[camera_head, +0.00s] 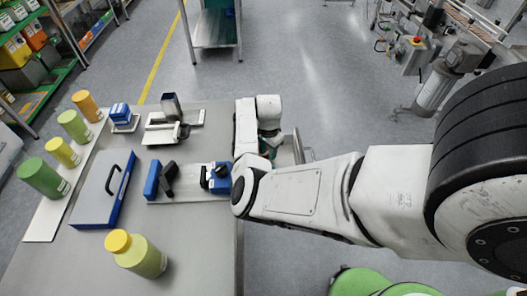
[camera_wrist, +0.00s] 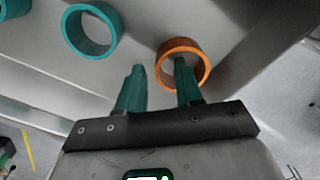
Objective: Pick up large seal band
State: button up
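Two ring-shaped bands show clearly in the wrist view: an orange one (camera_wrist: 164,55) and a teal one (camera_wrist: 117,36) to its left. Part of another teal ring (camera_wrist: 22,8) is cut off at the upper left. I cannot tell from size which is the large seal band. My gripper (camera_wrist: 157,66) is open, with a gap between its two teal fingers. The right finger's tip overlaps the orange ring's opening; the left finger is outside it, between the rings. Whether either finger touches the ring is unclear. In the head view my arm largely hides the bands.
The rings lie in a grey tray (camera_head: 291,152) at the table's right edge. The grey table (camera_head: 200,240) also bears a blue case (camera_head: 95,190), several bottles (camera_head: 138,254) and blue-handled fixtures (camera_head: 152,180). Floor to the right of the table is partly open.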

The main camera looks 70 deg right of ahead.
jog(key=shift+f, duration=0.35)
jog(key=shift+c, duration=0.2)
grip_shut()
